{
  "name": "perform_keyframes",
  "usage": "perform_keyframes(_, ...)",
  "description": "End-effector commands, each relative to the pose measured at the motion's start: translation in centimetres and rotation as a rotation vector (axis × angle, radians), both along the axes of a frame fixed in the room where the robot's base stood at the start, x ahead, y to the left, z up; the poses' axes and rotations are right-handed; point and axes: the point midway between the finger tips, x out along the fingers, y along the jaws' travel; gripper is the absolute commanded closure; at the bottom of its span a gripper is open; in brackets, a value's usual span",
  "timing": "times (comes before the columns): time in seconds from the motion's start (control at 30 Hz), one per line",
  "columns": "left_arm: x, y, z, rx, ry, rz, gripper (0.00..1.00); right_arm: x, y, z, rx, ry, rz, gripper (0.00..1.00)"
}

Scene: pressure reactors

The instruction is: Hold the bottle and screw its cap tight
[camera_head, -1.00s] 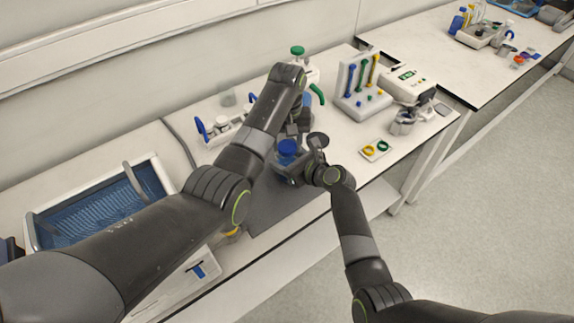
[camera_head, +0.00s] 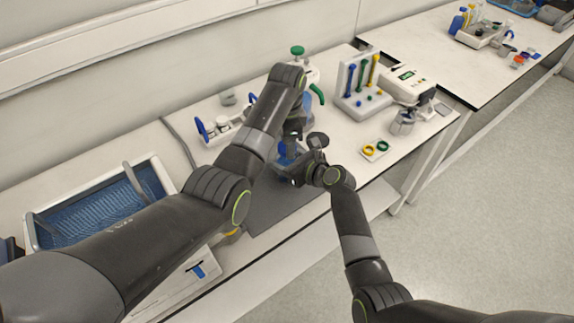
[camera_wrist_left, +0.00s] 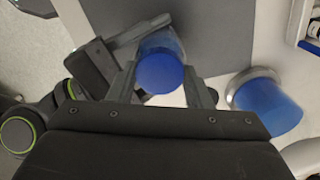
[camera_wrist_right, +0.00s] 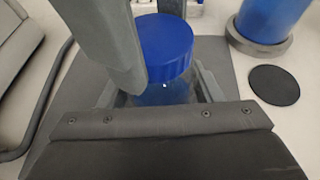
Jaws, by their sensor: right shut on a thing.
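The bottle is clear with a blue cap. In the head view its blue part (camera_head: 287,153) shows only partly behind my grippers. In the right wrist view the cap (camera_wrist_right: 166,46) sits on the upright bottle body (camera_wrist_right: 165,93). My right gripper (camera_wrist_right: 158,92) is shut on the bottle body below the cap. My left gripper (camera_wrist_left: 160,72) points down from above, with one finger on each side of the cap (camera_wrist_left: 160,68). A small gap seems to show between its fingers and the cap, so it looks open. The threads are hidden.
Beside the bottle stands a large blue cylinder with a metal ring (camera_wrist_left: 264,102). A dark mat (camera_head: 268,208) lies below. Behind are a stand with coloured rods (camera_head: 357,80) and a device with a display (camera_head: 405,85). A blue basket (camera_head: 100,205) lies left.

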Motion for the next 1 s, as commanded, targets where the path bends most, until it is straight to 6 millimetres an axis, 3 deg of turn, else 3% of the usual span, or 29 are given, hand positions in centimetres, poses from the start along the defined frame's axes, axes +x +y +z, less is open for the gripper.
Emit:
perform_keyframes(0.03,0.0,0.1,0.0,0.001,-0.001,0.001,0.48,0.0,-0.1,0.0,-0.001,0.000,-0.001,1.00)
perform_keyframes(0.17,0.0,0.0,0.0,0.000,0.000,0.002,0.31,0.0,-0.1,0.0,-0.001,0.000,-0.001,1.00)
perform_keyframes(0.47,-0.1,-0.1,0.3,-0.002,0.004,0.000,0.30,0.0,-0.1,-0.1,-0.001,0.000,-0.001,1.00)
perform_keyframes(0.8,0.2,0.0,5.6,0.000,-0.006,0.002,0.30,0.0,-0.1,-0.1,-0.002,0.000,-0.001,1.00)
perform_keyframes(1.0,0.2,0.2,7.4,0.003,-0.006,0.005,0.30,0.0,0.0,0.0,-0.002,0.000,-0.001,1.00)
